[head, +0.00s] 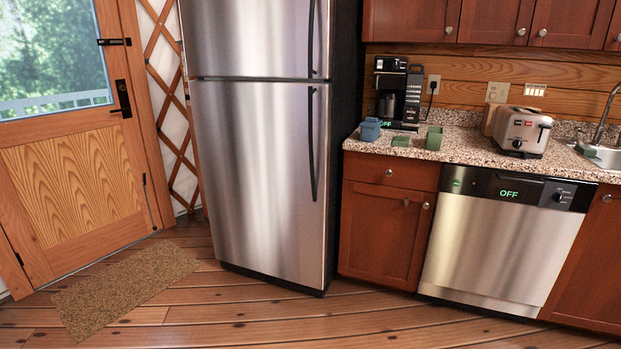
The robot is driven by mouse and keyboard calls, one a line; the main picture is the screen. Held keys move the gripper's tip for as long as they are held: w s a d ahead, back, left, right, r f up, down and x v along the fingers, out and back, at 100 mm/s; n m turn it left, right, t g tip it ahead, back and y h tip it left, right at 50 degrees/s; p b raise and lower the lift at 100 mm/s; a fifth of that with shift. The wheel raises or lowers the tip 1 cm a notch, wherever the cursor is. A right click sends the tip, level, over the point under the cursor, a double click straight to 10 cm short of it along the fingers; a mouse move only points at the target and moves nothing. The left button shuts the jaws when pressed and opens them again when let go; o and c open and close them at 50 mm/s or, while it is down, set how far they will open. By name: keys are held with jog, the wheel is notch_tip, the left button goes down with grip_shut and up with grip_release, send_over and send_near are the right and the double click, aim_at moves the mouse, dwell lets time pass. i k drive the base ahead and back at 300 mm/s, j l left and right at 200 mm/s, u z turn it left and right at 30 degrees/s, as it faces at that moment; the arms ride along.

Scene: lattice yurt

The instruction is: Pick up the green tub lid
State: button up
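Several small green pieces stand on the speckled counter, and I cannot tell for sure which is the tub lid. A low green piece (400,141) lies near the counter's front edge, left of a taller green block-like piece (433,140). Another low green piece (587,150) lies far right, by the sink. My gripper is not in view.
A blue-grey container (370,129) stands at the counter's left end, before a black coffee maker (390,95). Below are a cabinet (384,222) and dishwasher (500,245). A fridge (262,170) stands left.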

aim_at(398, 141)
jog(key=i, duration=2.1)
